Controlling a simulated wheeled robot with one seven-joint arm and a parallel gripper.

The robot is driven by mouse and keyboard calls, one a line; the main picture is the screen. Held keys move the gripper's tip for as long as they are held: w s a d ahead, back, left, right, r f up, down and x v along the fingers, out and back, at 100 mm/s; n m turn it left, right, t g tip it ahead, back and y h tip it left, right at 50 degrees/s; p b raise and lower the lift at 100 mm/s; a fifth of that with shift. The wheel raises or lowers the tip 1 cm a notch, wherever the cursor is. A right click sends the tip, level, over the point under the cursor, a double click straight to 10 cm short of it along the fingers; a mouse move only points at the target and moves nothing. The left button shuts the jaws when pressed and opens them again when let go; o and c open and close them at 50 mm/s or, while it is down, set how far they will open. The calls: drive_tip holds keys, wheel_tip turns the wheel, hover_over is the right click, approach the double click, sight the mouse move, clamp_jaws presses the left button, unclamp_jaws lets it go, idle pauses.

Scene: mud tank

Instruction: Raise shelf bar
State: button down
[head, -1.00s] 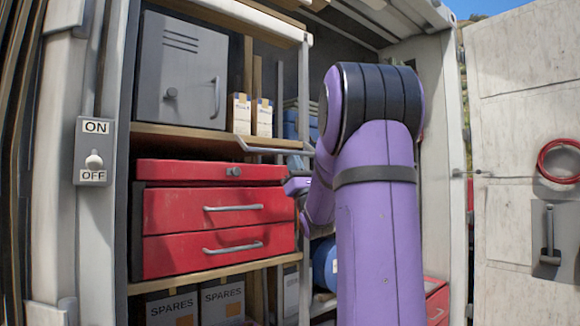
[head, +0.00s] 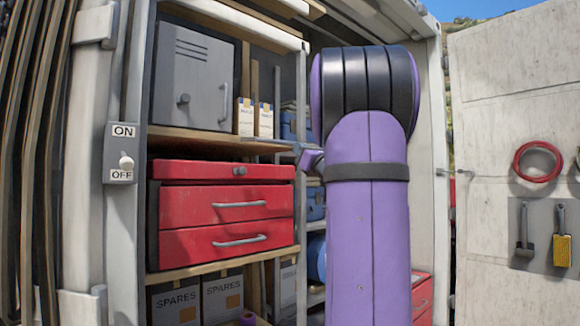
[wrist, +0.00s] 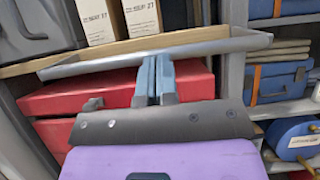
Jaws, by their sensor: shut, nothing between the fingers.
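The shelf bar (wrist: 215,47) is a long grey metal rail along the front of a wooden shelf, with its ends bent back. In the head view the bar (head: 265,145) runs just above the red tool chest. My gripper (wrist: 155,64) is shut and empty, its blue-grey fingers pointing at the bar's middle. The fingertips appear at or just under the bar; I cannot tell if they touch. In the head view my purple wrist shows left of my arm, which hides the bar's right side.
The red tool chest (head: 225,207) sits below the bar. Small boxes (head: 244,117) and a grey locker (head: 195,75) stand on the shelf above. An ON/OFF switch (head: 120,160) is on the left post. Blue cases (wrist: 278,80) fill shelves at right. An open door (head: 510,100) stands at far right.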

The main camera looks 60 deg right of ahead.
drive_tip(key=shift+w+d+r+g+y, duration=0.1)
drive_tip(key=shift+w+r+g+y, duration=0.3)
drive_tip(key=shift+r+g, duration=0.95)
drive_tip(key=shift+w+d+r+g+y, duration=0.1)
drive_tip(key=shift+w+r+g+y, duration=0.25)
drive_tip(key=shift+r+g, duration=1)
drive_tip(key=shift+w+d+r+g+y, duration=0.2)
drive_tip(key=shift+w+r+g, duration=0.45)
drive_tip(key=shift+r, duration=1.25)
drive_tip(key=shift+w+d+r, duration=0.15)
drive_tip(key=shift+w+r, duration=0.45)
drive_tip(key=shift+w, duration=0.25)
drive_tip(key=shift+w+d+r, duration=0.15)
drive_tip(key=shift+w+r, duration=0.4)
drive_tip(key=shift+w, duration=0.25)
drive_tip(key=shift+w, duration=0.15)
